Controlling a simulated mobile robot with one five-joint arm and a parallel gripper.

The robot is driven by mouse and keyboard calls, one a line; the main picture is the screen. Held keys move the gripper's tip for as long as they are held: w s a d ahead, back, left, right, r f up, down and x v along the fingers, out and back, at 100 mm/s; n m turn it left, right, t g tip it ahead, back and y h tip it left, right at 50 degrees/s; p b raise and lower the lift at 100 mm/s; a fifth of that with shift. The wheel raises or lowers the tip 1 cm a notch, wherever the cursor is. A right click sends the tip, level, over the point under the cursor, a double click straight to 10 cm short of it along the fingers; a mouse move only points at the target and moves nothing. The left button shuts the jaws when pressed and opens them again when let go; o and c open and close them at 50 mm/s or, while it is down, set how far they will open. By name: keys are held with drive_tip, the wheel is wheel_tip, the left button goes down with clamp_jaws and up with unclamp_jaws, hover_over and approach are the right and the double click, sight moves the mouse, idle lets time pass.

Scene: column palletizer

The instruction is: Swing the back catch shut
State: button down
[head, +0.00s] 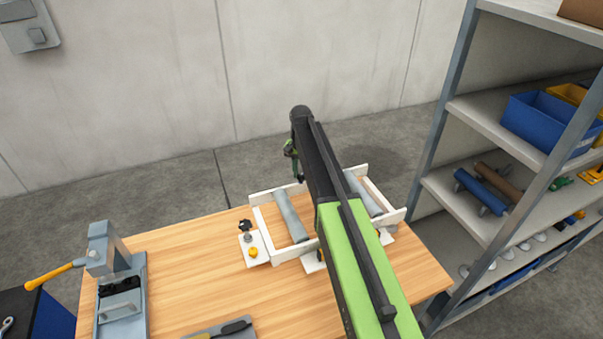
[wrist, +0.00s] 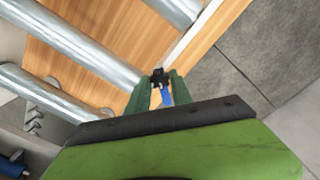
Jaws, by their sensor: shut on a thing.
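My gripper (wrist: 159,84) is at the white rail (wrist: 190,37) of the roller frame in the wrist view. Its green fingers are shut on a small black piece (wrist: 158,76), which looks like the back catch's knob. A blue strip (wrist: 167,96) shows just below it between the fingers. Whether the catch is swung open or shut cannot be told. In the head view my gripper (head: 297,173) is at the far edge of the white roller frame (head: 262,222), partly behind my arm.
Grey rollers (head: 291,215) lie across the frame on the wooden table (head: 190,267). A white plate with a black knob (head: 245,226) and a yellow knob (head: 253,252) is at its left. A grey press (head: 112,270) stands front left. A loaded shelf rack (head: 470,205) is close on the right.

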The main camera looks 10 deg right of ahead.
sight(301, 175)
drive_tip(key=m, duration=0.5)
drive_tip(key=shift+m, duration=2.4)
drive_tip(key=c, duration=1.1)
unclamp_jaws()
drive_tip(key=shift+c, duration=0.2)
drive_tip(key=shift+r, duration=0.1)
wheel_tip(301, 175, up, 17)
drive_tip(key=p, duration=1.7)
